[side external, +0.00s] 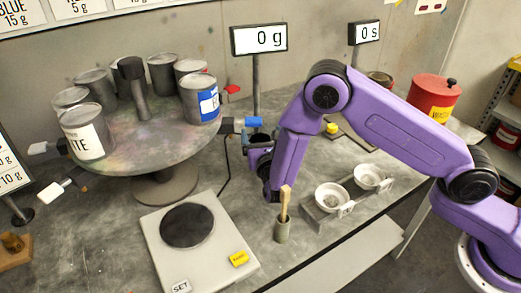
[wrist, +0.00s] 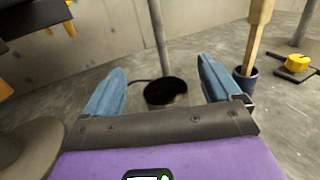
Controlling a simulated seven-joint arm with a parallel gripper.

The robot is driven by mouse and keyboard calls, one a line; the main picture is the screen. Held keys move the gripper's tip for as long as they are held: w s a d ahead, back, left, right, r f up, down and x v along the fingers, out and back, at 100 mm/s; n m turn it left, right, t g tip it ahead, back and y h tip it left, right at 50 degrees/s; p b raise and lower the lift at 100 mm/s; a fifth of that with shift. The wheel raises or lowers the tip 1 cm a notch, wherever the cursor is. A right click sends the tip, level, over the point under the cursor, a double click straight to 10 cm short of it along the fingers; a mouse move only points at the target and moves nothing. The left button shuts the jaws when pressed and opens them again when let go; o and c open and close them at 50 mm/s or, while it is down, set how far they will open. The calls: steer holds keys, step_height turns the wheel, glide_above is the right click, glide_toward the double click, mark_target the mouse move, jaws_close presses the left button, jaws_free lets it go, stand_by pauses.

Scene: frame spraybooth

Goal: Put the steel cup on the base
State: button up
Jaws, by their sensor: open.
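A dark round thing (wrist: 166,92) lies between and beyond the fingertips in the wrist view; it may be the mouth of the steel cup, but I cannot tell. In the side view a dark shape (side external: 259,138) shows behind my gripper, partly hidden by it. My gripper (wrist: 163,72) is open, with blue fingers spread and nothing held; it also shows in the side view (side external: 255,160), right of the turntable. A white scale (side external: 200,265) with a dark round plate (side external: 187,226) stands at the front, its plate empty. I cannot tell which thing is the base.
A turntable (side external: 150,160) with several paint cans stands left. A small cup (side external: 282,231) with a wooden stick (side external: 286,200) stands close to my gripper. Two white bowls (side external: 332,197) (side external: 368,176) sit in a rack. A display (side external: 259,39) reads 0 g; another (side external: 364,33) reads 0 s.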

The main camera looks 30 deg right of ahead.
mark_target(259, 136)
steer(key=shift+f, duration=1.95)
steer(key=shift+x, duration=2.5)
steer(key=c, duration=1.2)
steer(key=shift+r, duration=0.1)
